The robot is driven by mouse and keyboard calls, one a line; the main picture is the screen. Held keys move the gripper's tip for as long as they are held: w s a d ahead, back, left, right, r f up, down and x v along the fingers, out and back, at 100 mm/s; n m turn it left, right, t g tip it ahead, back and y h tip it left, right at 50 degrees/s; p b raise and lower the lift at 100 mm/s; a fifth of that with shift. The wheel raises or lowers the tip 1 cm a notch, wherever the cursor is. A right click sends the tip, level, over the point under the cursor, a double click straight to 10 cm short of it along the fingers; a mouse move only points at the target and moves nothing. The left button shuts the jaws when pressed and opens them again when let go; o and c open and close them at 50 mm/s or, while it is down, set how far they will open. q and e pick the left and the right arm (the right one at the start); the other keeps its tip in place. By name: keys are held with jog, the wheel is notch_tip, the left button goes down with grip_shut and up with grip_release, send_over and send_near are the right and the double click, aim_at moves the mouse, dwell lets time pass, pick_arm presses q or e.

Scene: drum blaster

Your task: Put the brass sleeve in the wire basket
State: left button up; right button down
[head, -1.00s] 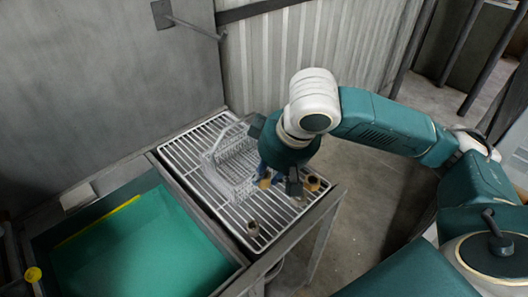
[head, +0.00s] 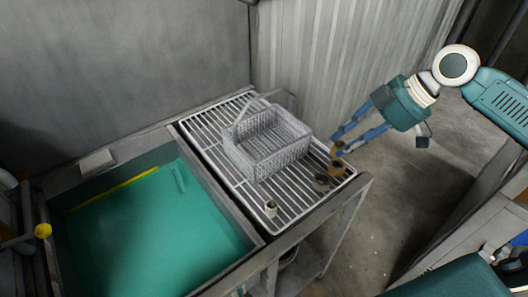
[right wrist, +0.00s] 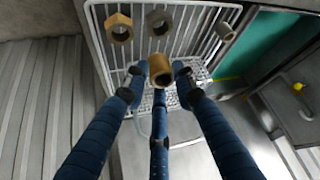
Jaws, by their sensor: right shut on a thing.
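The brass sleeve (right wrist: 161,70) is a short, thick-walled tan ring between the fingertips of my right gripper (right wrist: 158,76) in the right wrist view. In the head view the right gripper (head: 338,142) reaches in from the right, its blue fingers shut on the sleeve (head: 337,149) by the rack's right edge. The wire basket (head: 266,142) stands upright on the rack to the left of the gripper, its handle tilted to its back left. It looks empty. The sleeve is outside the basket. My left gripper is not in view.
A brass hex nut (head: 337,169), a grey nut (head: 320,183) and a small pale cylinder (head: 270,209) sit on the white wire rack (head: 222,141). A green-lined basin (head: 150,230) lies left of the rack. A corrugated wall (head: 330,60) stands behind.

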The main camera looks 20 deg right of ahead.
jog(key=shift+w+a+f+t+y, duration=0.4)
jog(key=shift+w+a+f+y, duration=0.15)
jog(key=shift+a, duration=0.2)
jog(key=shift+w+a+r, duration=0.25)
jog(key=shift+a+r, duration=0.1)
jog(key=shift+r, duration=0.05)
jog(key=w+a+p, duration=0.6)
jog(key=w+a, duration=0.3)
jog(key=a, duration=0.4)
jog(key=f, duration=0.3)
jog(key=f+p, duration=0.1)
jog(key=f, duration=0.1)
jog(key=shift+w+a, duration=0.25)
jog(key=shift+a, duration=0.15)
jog(key=shift+a+f, duration=0.2)
jog(key=shift+f, duration=0.4)
jog(key=h+p, duration=0.1)
jog(key=p, duration=0.1)
jog(key=r+g+h+p, duration=0.1)
jog(key=shift+w+a+g+p, duration=0.3)
jog(key=shift+w+a+p, duration=0.05)
jog(key=shift+w, duration=0.05)
notch_tip(320, 180, down, 2)
jog(key=shift+s+f+h, duration=0.1)
jog(key=shift+f+h, duration=0.1)
jog(key=shift+h, duration=0.25)
jog(key=shift+d+f, duration=0.2)
jog(key=shift+f, duration=0.4)
